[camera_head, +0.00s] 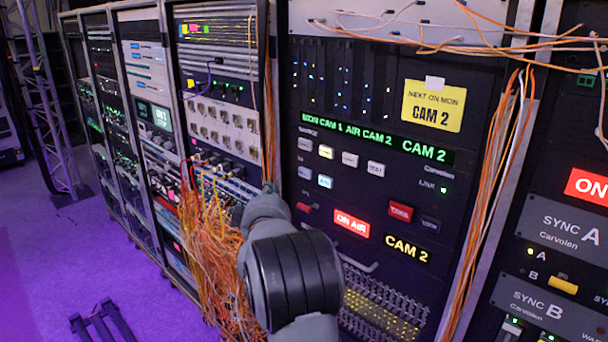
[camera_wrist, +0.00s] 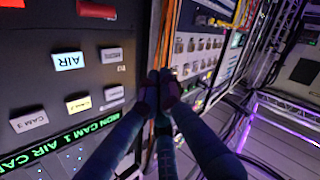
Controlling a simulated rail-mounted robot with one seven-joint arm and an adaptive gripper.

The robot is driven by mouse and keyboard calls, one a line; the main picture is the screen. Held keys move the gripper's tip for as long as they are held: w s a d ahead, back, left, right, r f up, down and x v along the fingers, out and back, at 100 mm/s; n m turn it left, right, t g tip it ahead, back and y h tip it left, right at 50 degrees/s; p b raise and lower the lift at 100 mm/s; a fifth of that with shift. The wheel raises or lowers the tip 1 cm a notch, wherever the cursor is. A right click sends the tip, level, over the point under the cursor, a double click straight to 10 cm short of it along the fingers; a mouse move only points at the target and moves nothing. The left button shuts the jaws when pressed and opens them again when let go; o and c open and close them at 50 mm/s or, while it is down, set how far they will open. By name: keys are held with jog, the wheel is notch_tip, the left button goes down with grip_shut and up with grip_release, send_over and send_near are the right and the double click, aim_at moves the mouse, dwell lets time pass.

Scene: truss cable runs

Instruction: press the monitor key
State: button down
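The dark Carvolen switcher panel (camera_head: 345,230) has a row of CAM keys with the second key (camera_head: 326,152) lit yellow. In the wrist view, upside down, the unlit key (camera_wrist: 111,55), which seems to be the monitor key, sits beside the AIR key (camera_wrist: 70,61). Its lettering is too small to read surely. The display (camera_head: 375,138) reads MON CAM 1, AIR CAM 2. My gripper (camera_wrist: 160,77) is shut and empty, beside the keys and apart from them; my arm mostly hides it in the head view.
A yellow note (camera_head: 433,105) reads NEXT ON MON CAM 2. Orange cables (camera_head: 210,250) hang densely left of my arm, and more cables (camera_head: 492,190) run down the panel's right side. A lit ON AIR sign (camera_head: 351,223) and a red key (camera_head: 400,211) sit lower down.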

aim_at(299, 171)
jog(key=w+d+p, duration=0.1)
jog(key=w+d, duration=0.5)
jog(key=shift+w+p, duration=0.25)
jog(key=shift+p, duration=0.1)
jog(key=shift+w+f, duration=0.1)
jog(key=shift+w, duration=0.05)
dwell(1.5)
jog(key=shift+w+d+b, duration=0.2)
jog(key=shift+d+b, duration=0.05)
jog(key=shift+b, duration=0.15)
jog(key=shift+w+d, duration=0.3)
dwell(0.8)
jog(key=shift+s+b, duration=0.1)
jog(key=shift+b, duration=0.25)
jog(key=shift+s+a+b, duration=0.5)
jog(key=shift+s+a, duration=0.05)
